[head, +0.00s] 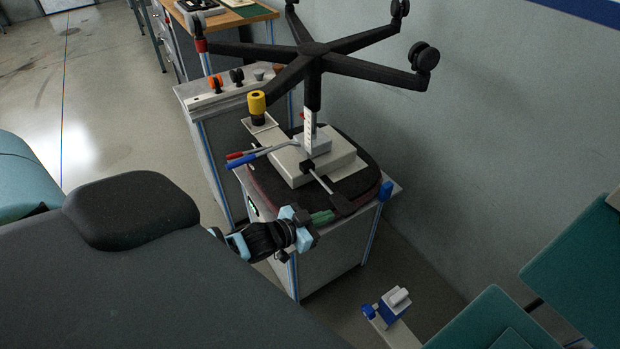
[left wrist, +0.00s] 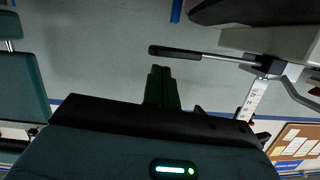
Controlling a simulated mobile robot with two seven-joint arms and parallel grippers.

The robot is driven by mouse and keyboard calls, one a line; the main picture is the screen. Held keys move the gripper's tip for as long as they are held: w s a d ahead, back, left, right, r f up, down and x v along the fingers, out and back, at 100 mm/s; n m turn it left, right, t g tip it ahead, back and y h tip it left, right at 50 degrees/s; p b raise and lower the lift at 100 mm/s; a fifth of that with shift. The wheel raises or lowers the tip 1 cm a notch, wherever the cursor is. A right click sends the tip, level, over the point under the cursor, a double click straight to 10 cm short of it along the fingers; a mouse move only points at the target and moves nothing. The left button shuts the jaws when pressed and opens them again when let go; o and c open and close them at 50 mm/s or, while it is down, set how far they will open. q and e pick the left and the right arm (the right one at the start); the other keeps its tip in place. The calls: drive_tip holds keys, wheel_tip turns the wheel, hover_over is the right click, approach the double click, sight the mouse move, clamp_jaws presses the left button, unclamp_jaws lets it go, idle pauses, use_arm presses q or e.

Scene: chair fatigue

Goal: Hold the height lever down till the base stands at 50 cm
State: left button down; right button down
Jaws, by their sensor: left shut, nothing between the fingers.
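An upturned chair stands with its seat (head: 262,188) on a cabinet top and its black star base (head: 313,48) in the air. A white marked scale (head: 310,124) runs along its column; it also shows in the left wrist view (left wrist: 252,98), too small to read. A black-ended lever (head: 340,202) on a silver rod sticks out toward me; it also shows in the left wrist view (left wrist: 174,52). A red lever (head: 240,154) and a blue lever (head: 243,160) stick out left. My left gripper (head: 325,217) is shut and empty close to the black-ended lever; contact is unclear.
The cabinet (head: 335,255) stands near the grey wall. A yellow-topped item (head: 257,103) stands beside the seat, and a side bench (head: 222,92) carries small knobs. A blue-and-white device (head: 390,305) and teal panels (head: 580,250) are at lower right.

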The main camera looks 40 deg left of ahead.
use_arm(q)
drive_tip(key=v, duration=0.4)
drive_tip(key=shift+d+r, duration=0.1)
use_arm(e)
drive_tip(key=shift+w+r, duration=0.25)
drive_tip(key=shift+w, duration=0.25)
drive_tip(key=shift+s, duration=0.25)
use_arm(q)
drive_tip(key=shift+s, duration=0.1)
use_arm(e)
drive_tip(key=shift+s, duration=0.1)
